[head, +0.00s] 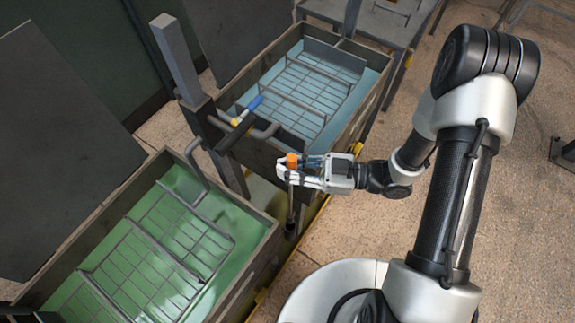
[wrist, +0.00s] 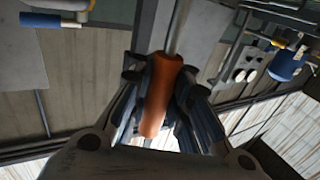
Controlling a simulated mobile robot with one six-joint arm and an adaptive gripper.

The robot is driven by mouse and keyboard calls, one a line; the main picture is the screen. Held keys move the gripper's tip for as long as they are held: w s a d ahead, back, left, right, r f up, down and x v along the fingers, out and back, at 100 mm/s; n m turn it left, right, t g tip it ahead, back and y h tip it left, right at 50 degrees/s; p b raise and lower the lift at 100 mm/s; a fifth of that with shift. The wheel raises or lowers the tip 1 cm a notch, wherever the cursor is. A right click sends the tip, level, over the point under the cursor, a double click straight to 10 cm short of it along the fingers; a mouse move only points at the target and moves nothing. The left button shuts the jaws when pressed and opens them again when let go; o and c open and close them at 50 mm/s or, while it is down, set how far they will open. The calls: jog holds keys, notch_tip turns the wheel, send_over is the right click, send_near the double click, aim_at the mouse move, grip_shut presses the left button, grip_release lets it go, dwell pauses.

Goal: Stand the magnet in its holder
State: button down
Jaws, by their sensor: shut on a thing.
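The magnet, as I take it, has an orange handle (head: 292,160) and a thin grey shaft that hangs down nearly upright beside the blue tank's near corner. My gripper (head: 287,175) is shut around the handle. In the wrist view the orange handle (wrist: 160,95) lies between both fingers, with the grey shaft running away above it. A dark piece (head: 291,228) shows at the shaft's lower end; I cannot tell whether it is the magnet's head or the holder. No holder can be made out for certain.
A tank with green liquid (head: 270,245) is at lower left, and one with blue liquid (head: 368,100) behind; both hold wire racks. A grey post (head: 176,60) stands between them. A blue-and-yellow handled tool (head: 247,110) lies by the post. Bare floor (head: 480,255) is at right.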

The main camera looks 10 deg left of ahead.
notch_tip(320, 180, down, 16)
jog(key=b, duration=1)
jog(key=shift+r, duration=0.15)
dwell(1.4)
jog(key=shift+f, duration=0.3)
dwell(0.4)
jog(key=shift+f, duration=2.25)
jog(key=c, duration=1.4)
grip_release()
jog(key=d, duration=0.8)
jog(key=w+d, duration=0.1)
jog(key=d, duration=0.3)
